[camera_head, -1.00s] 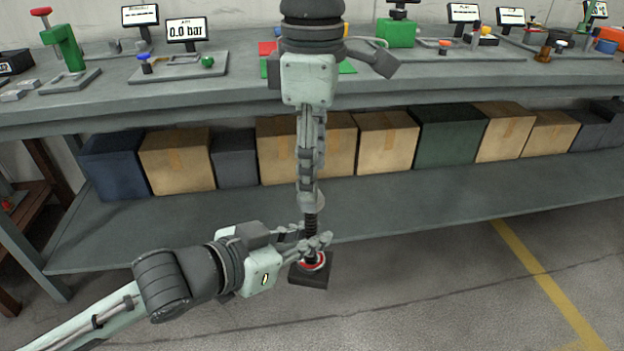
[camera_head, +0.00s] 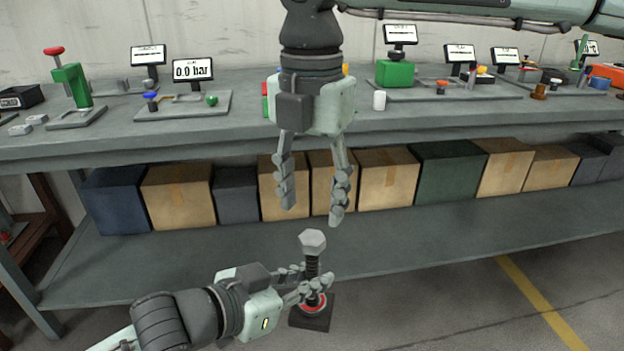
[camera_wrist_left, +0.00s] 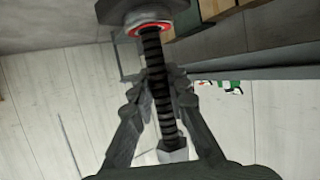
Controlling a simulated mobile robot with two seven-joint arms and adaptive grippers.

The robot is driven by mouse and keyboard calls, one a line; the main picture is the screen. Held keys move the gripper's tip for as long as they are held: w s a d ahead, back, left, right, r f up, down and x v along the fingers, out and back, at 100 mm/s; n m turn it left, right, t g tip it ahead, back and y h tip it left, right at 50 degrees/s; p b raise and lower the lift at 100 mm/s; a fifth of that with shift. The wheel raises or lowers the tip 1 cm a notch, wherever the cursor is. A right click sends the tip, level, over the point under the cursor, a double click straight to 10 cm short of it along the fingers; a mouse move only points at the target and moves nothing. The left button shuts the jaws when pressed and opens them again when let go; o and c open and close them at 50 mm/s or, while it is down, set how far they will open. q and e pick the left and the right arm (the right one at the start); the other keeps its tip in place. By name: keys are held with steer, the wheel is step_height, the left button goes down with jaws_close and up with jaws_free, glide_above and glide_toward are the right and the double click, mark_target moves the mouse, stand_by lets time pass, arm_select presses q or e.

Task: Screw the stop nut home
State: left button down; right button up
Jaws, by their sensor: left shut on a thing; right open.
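A screw jack stands below the bench shelf's front edge in the head view. It has a dark square base (camera_head: 311,316), a red ring (camera_head: 314,304) and a black threaded rod (camera_head: 313,268). A grey hex piece (camera_head: 313,241), seemingly the stop nut, sits at the rod's top end. My left gripper (camera_head: 303,284) is shut on the threaded rod, between hex piece and base. The left wrist view shows its fingers around the rod (camera_wrist_left: 158,82), with the hex piece (camera_wrist_left: 173,149) at the bottom. My right gripper (camera_head: 312,207) is open and empty, pointing down above the hex piece, apart from it.
Several boxes (camera_head: 388,176) line the lower shelf (camera_head: 440,219). Floor to the right is clear.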

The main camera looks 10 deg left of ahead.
steer(key=n, duration=0.5)
steer(key=shift+r, duration=0.15)
steer(key=n, duration=0.3)
steer(key=shift+r, duration=0.1)
steer(key=n, duration=0.5)
steer(key=shift+a+r, duration=0.1)
steer(key=shift+r, duration=0.05)
steer(key=n, duration=0.5)
steer(key=shift+r, duration=0.2)
steer(key=n, duration=0.8)
steer(key=shift+r, duration=0.2)
steer(key=n, duration=0.4)
steer(key=shift+r+n, duration=0.15)
steer(key=shift+n, duration=0.15)
steer(key=n, duration=0.4)
steer(key=shift+w+r, duration=0.1)
steer(key=shift+r, duration=0.05)
